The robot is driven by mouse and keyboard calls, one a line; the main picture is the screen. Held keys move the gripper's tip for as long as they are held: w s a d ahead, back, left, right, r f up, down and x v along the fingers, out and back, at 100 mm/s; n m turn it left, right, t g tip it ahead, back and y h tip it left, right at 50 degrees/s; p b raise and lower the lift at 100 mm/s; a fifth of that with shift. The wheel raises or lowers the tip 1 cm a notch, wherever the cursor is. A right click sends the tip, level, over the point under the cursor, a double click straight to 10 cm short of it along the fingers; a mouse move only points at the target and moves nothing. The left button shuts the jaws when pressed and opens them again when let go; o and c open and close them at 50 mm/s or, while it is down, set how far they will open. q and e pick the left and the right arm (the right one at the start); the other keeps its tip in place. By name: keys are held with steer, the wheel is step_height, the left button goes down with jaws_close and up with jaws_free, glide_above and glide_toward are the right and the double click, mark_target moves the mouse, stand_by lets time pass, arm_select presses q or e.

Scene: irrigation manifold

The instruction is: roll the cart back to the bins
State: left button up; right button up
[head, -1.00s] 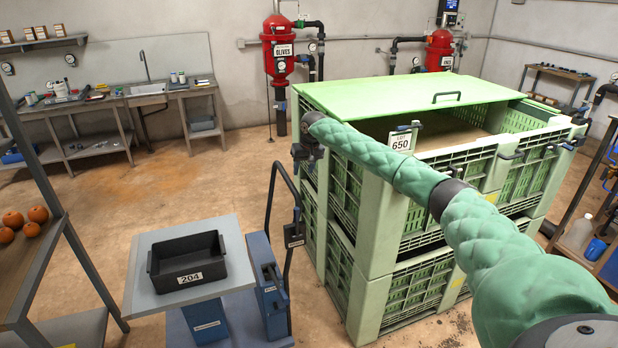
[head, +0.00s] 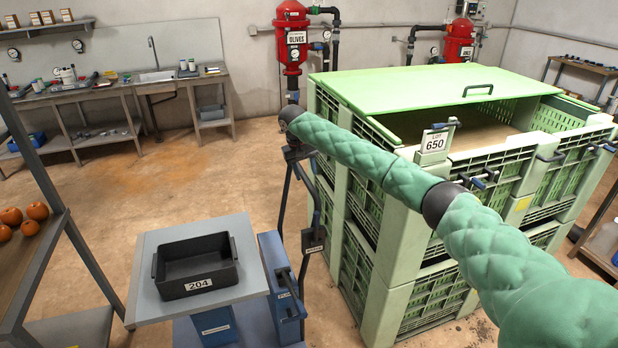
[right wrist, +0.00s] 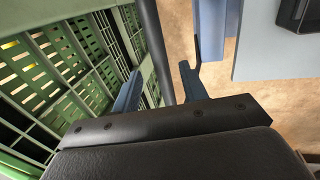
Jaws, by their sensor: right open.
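The cart has a grey top (head: 150,290), a blue body (head: 215,325) and a tall black handle (head: 285,205) on its right side. My right gripper (head: 297,153) is at the upper part of the handle. In the right wrist view, the open fingers of my right gripper (right wrist: 158,88) stand on either side of the dark handle bar (right wrist: 152,45), with gaps showing. The green bins (head: 385,235) are stacked just right of the cart, with a "LOT 650" card and a partly covering lid. My left gripper is out of view.
A black tray (head: 197,283) marked 204 sits on the cart top. A shelf with orange fruit (head: 30,225) stands close on the left. A workbench (head: 130,90) and red tanks (head: 291,40) line the back wall. The floor (head: 190,180) behind the cart is clear.

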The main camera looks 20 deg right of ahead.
mark_target(309, 181)
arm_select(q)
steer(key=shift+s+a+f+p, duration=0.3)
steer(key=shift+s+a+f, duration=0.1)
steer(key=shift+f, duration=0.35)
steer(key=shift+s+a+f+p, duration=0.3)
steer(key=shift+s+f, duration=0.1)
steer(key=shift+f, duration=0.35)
arm_select(e)
steer(key=shift+d+f, duration=0.2)
steer(key=shift+f, duration=0.85)
steer(key=shift+d+f, duration=0.2)
steer(key=shift+f, duration=0.85)
